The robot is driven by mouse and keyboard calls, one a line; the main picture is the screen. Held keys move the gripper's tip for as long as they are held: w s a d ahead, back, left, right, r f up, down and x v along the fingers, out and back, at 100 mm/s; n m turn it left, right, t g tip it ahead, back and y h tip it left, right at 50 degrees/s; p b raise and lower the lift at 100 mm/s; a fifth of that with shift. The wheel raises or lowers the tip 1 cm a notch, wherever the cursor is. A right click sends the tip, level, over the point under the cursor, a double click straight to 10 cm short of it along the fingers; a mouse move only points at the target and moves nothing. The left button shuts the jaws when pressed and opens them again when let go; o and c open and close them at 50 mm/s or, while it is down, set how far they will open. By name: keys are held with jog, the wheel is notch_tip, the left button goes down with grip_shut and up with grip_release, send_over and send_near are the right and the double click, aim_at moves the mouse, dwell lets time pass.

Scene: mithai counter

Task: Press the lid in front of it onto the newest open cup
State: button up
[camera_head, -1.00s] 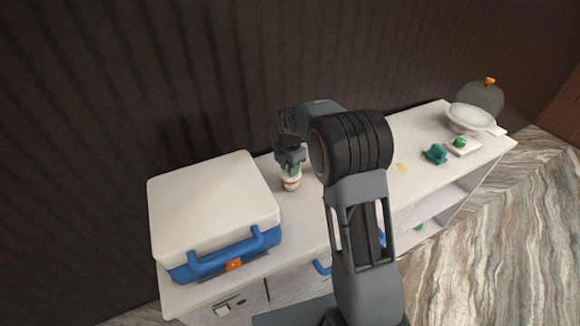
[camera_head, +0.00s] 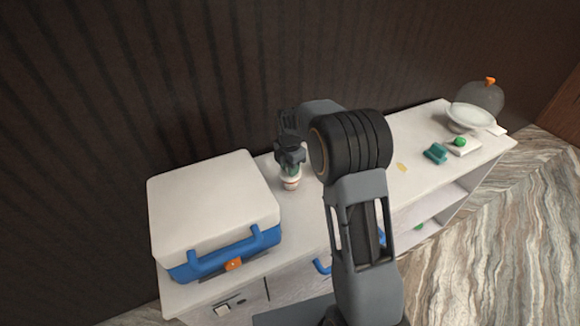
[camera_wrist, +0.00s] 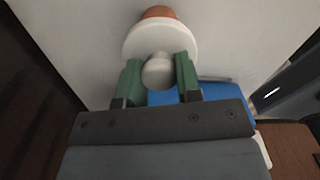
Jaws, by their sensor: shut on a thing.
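A small white lid (camera_wrist: 130,47) with a round grey knob (camera_wrist: 157,71) shows in the wrist view. My gripper (camera_wrist: 158,76) has its green fingers closed on either side of the knob. A terracotta cup (camera_wrist: 158,12) shows past the lid's far edge, and the lid hides most of it. In the head view my gripper (camera_head: 290,166) points down right over the cup (camera_head: 291,184), which stands upright on the counter. I cannot tell whether the lid is fully seated on the rim.
A large blue box with a white top (camera_head: 213,205) stands left of the cup on the white counter (camera_head: 330,222). To the right are a teal object (camera_head: 435,153), a green ball (camera_head: 460,141), a white bowl (camera_head: 471,117) and a clear dome (camera_head: 487,96). A dark wall stands behind.

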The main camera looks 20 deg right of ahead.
jog(key=o, duration=1.5)
jog(key=shift+c, duration=0.2)
jog(key=shift+r+p, duration=2.6)
jog(key=shift+r, duration=0.9)
jog(key=shift+c, duration=0.2)
grip_shut()
